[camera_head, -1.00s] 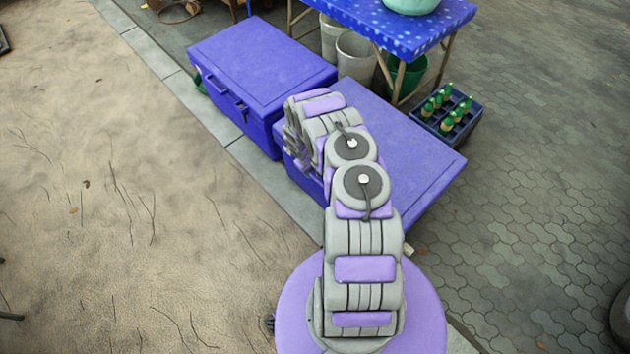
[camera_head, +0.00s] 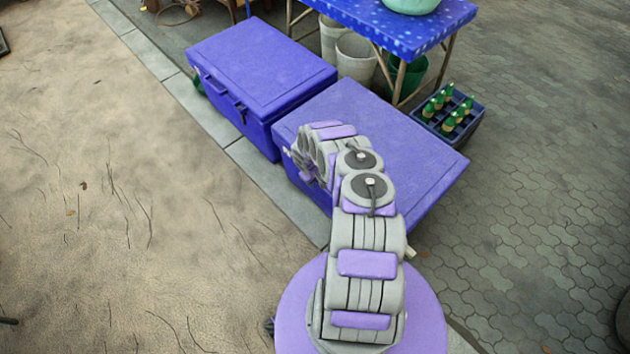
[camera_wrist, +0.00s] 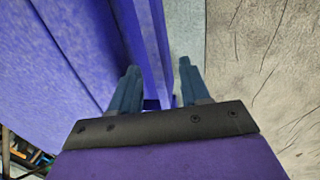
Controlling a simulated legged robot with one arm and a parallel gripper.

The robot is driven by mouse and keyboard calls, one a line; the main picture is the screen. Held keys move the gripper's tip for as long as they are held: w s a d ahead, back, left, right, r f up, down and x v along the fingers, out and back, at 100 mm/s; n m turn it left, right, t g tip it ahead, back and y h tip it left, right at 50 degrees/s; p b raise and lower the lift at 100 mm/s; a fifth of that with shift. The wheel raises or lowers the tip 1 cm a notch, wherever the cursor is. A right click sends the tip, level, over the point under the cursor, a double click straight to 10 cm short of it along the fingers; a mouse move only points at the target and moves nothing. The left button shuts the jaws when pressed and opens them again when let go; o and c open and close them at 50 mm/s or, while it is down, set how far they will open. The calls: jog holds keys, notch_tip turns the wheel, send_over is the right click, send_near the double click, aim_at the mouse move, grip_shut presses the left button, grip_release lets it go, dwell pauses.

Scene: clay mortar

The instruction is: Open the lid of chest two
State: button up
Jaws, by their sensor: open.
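Two closed blue chests stand side by side; no mark tells which is chest two. The nearer chest (camera_head: 400,150) is partly hidden behind my arm. The farther chest (camera_head: 262,65) has a handle and latches on its front. My gripper (camera_head: 303,165) is at the front left edge of the nearer chest. In the wrist view my gripper (camera_wrist: 158,85) is open, its two fingers apart beside a blue chest side (camera_wrist: 60,60) and its lid edge. A small dark blue piece shows between the finger bases. I cannot tell whether the fingers touch the chest.
A blue spotted table (camera_head: 395,22) holding a pale green bowl (camera_head: 412,4) stands behind. Buckets (camera_head: 356,58) are under it. A crate of green bottles (camera_head: 447,112) sits right of the nearer chest. A stone kerb (camera_head: 200,110) runs along the chests' front; sandy ground to the left is open.

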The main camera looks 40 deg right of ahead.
grip_shut()
dwell(0.3)
dwell(0.3)
